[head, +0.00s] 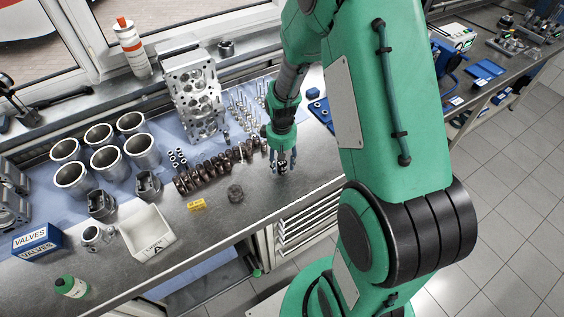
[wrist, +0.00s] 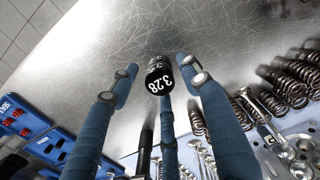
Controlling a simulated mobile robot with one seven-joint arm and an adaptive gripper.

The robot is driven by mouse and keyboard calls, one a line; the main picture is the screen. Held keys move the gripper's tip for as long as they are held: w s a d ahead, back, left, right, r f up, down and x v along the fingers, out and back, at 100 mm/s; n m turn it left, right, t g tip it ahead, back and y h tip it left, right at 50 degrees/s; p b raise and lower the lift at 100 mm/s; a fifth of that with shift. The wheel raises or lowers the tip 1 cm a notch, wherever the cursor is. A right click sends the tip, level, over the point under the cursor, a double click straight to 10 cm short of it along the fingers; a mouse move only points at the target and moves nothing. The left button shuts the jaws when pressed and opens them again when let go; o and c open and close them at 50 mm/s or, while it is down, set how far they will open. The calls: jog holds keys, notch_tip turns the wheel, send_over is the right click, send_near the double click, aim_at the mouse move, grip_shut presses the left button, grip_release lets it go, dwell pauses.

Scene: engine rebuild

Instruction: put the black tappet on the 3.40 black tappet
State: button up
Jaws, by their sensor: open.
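A black tappet (wrist: 160,82) marked 3.28 stands in the wrist view between the fingertips. Just beyond it another dark face with white marks (wrist: 156,61) shows in part; its full number is not readable, and I cannot tell whether the two touch. My gripper (wrist: 157,70) is open, with blue fingers on either side of the 3.28 tappet and a gap visible on the left. In the head view my gripper (head: 283,170) points down low over the bench, right of the springs, and the tappets there are hidden or too small to tell.
Dark valve springs (head: 205,173) lie left of my gripper; they also show in the wrist view (wrist: 285,88). A cylinder head (head: 193,97), cylinder liners (head: 107,160), a white bin (head: 148,236) and a dark round part (head: 235,193) share the bench. The front edge is near.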

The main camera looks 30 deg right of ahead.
jog(key=shift+r, duration=0.15)
notch_tip(320, 180, up, 12)
jog(key=p, duration=0.1)
dwell(0.5)
jog(key=shift+r, duration=0.15)
dwell(0.4)
notch_tip(320, 180, up, 17)
jog(key=m+t, duration=0.1)
jog(key=t, duration=0.2)
send_over(282, 163)
jog(key=s+a, duration=0.7)
jog(key=a, duration=0.1)
jog(key=s+a+r+m+t, duration=0.1)
jog(key=s+a+r+t, duration=0.1)
jog(key=s+a+r, duration=0.4)
jog(key=s+r, duration=0.4)
jog(key=s, duration=0.4)
jog(key=shift+s+r+t, duration=0.2)
jog(key=shift+t, duration=0.2)
